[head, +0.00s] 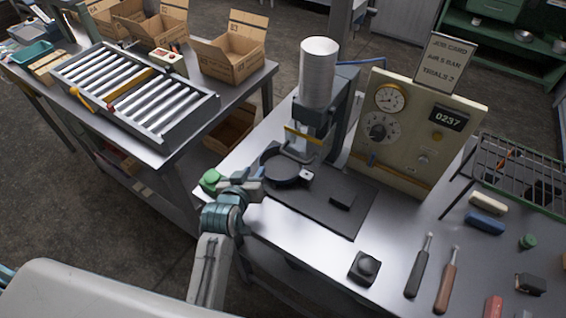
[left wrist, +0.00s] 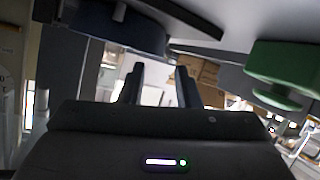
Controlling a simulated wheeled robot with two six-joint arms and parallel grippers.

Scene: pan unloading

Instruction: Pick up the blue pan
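A dark, round, shallow pan (head: 287,170) sits under the press on the near bench; its blue colour hardly shows in the head view. A dark blue rounded body, probably this pan, shows at the top left of the left wrist view (left wrist: 115,28). My left gripper (head: 259,178) is low beside the pan's left side at the bench edge. Its two fingers (left wrist: 160,85) stand apart with nothing visible held between them. Whether a finger touches the pan I cannot tell. My right gripper is not in view.
A green knob-like object (head: 211,180) lies left of my gripper, and shows close in the left wrist view (left wrist: 280,72). The press cylinder (head: 318,75) rises behind the pan. A gauge panel (head: 415,130), black mat (head: 325,205), tools and wire rack (head: 520,170) are to the right.

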